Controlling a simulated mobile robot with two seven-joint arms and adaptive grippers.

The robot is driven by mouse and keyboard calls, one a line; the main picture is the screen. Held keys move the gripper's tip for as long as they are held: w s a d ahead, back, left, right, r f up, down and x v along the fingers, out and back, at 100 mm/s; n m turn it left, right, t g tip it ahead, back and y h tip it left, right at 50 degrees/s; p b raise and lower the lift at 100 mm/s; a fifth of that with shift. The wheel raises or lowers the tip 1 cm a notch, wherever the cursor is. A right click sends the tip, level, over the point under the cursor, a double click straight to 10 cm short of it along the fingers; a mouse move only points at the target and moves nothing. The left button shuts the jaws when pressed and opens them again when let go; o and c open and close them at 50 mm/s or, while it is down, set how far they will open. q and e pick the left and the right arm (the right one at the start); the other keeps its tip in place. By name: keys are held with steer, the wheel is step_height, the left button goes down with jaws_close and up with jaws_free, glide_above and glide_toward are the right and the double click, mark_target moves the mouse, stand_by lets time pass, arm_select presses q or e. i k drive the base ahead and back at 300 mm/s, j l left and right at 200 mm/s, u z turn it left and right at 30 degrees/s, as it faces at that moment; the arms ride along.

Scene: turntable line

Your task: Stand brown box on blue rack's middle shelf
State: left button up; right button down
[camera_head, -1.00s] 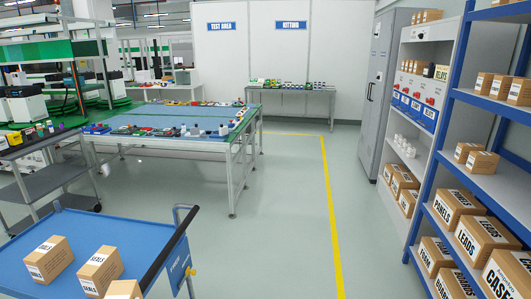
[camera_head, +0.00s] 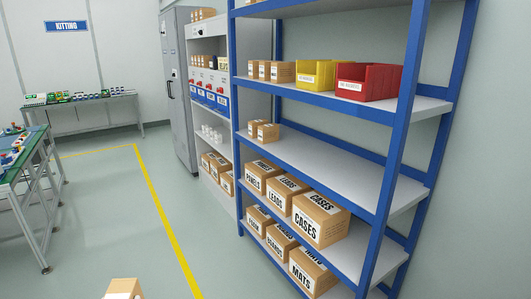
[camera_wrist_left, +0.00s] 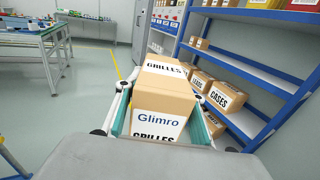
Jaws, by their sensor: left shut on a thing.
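A brown box (camera_wrist_left: 163,100) labelled "Glimro GRILLES" sits between the fingers of my left gripper (camera_wrist_left: 160,112) in the left wrist view. The gripper is shut on it. In the head view only the top of this box (camera_head: 124,289) shows at the bottom edge; the gripper is hidden there. The blue rack (camera_head: 388,150) stands at the right, apart from the box. Its middle shelf (camera_head: 340,165) holds two small brown boxes (camera_head: 263,131) at the left end; the rest of that shelf is bare. My right gripper is out of view.
The shelf above holds small boxes, a yellow bin (camera_head: 315,73) and a red bin (camera_head: 367,82). Larger boxes, including CASES (camera_head: 318,220), fill much of the lower shelves. A grey cabinet (camera_head: 181,90) stands behind. Open floor (camera_head: 95,215) lies left of the rack.

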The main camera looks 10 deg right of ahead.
mark_target(306, 158)
steer(key=z, duration=1.4)
steer(key=i+j+z, duration=0.1)
steer(key=j+z, duration=0.2)
steer(key=i+j+z, duration=0.1)
steer(key=z, duration=0.2)
steer(key=i+j, duration=0.1)
steer(key=j, duration=0.35)
steer(key=i+j, duration=0.1)
steer(key=j, duration=0.3)
steer(key=i+j, duration=0.1)
steer(key=j, duration=0.35)
steer(key=i+j, duration=0.15)
steer(key=j, duration=0.3)
steer(key=i+j, duration=0.1)
steer(key=j, duration=0.3)
steer(key=i+j, duration=0.1)
steer(key=j, duration=0.35)
